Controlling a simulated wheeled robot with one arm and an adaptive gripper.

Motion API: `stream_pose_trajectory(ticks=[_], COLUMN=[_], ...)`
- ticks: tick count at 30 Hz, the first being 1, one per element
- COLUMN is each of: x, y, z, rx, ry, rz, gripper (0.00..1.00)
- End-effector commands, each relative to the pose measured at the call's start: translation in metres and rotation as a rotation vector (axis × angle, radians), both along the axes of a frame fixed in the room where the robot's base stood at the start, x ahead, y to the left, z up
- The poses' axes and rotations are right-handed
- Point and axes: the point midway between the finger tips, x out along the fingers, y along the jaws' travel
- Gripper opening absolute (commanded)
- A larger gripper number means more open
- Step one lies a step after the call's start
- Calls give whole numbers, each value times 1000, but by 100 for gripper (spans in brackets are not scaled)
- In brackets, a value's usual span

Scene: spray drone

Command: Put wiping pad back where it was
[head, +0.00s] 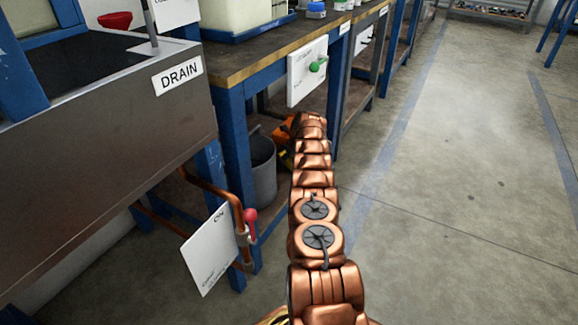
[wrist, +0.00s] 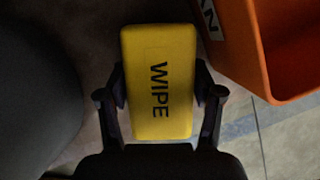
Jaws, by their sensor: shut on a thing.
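The wiping pad (wrist: 158,85) is a yellow block with the word WIPE on it, seen in the wrist view. My gripper (wrist: 160,88) is shut on it, with one dark finger against each long side. What lies under the pad is dark, and I cannot tell whether the pad touches it. In the head view my copper arm reaches forward and down beside the workbench, and it hides the gripper and the pad.
An orange bin (wrist: 275,45) stands close to the right of the pad. A grey bucket (head: 262,170) is under the workbench (head: 240,65). A sink marked DRAIN (head: 110,140) and a pipe with a red-handled valve (head: 249,218) are at left. The floor at right is clear.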

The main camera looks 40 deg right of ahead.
Motion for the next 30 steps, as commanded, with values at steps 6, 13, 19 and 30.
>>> stream_pose_trajectory(ticks=[6,13,19,30], x=[1,0,1,0], y=[0,0,0,0], z=[-18,-17,-19,-19], rx=[0,0,0,0], ry=[-1,-1,-1,-1], rz=[1,1,1,0], gripper=[22,22,76,91])
